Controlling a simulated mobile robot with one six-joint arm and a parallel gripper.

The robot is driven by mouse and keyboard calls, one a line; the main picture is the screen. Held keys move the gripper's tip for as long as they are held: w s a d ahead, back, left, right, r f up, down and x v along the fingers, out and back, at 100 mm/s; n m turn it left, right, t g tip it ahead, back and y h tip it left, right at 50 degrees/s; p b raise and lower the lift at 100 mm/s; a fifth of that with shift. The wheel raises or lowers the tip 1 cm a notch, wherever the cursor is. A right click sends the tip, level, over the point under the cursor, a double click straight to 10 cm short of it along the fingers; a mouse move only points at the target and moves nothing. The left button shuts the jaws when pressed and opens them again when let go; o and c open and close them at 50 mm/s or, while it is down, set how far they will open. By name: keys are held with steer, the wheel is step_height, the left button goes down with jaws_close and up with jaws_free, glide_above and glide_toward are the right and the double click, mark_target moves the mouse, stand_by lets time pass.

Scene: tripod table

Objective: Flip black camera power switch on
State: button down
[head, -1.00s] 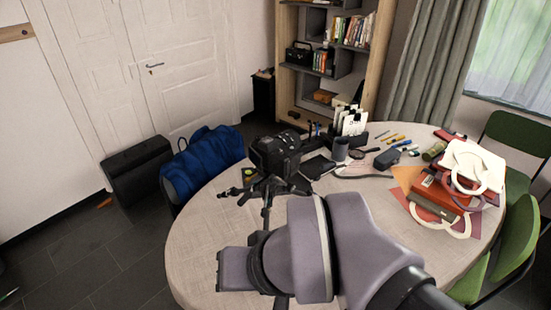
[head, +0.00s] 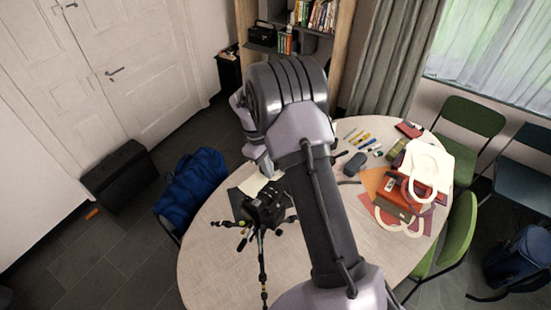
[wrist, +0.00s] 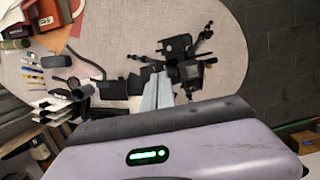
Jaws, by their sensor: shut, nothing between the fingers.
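The black camera (head: 265,205) sits on a tripod standing at the left part of the round table (head: 215,265). It also shows in the wrist view (wrist: 187,72), just beyond and to the right of my fingertips. My gripper (head: 267,170) points down behind the camera in the head view, close to it. I cannot tell whether it touches. In the wrist view my gripper (wrist: 158,78) has its pale fingers together, with nothing between them. The power switch is too small to make out.
Red and white bags (head: 425,165) lie at the table's right side. Pens (head: 360,138) and a dark case (head: 355,163) lie behind my arm. A blue bag (head: 190,185) is left of the table. Green chairs (head: 455,235) stand at the right. The table's front left is clear.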

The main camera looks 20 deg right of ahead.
steer(key=shift+s+f, duration=0.25)
steer(key=p+x, duration=0.1)
steer(key=x, duration=0.9)
steer(key=shift+d, duration=0.15)
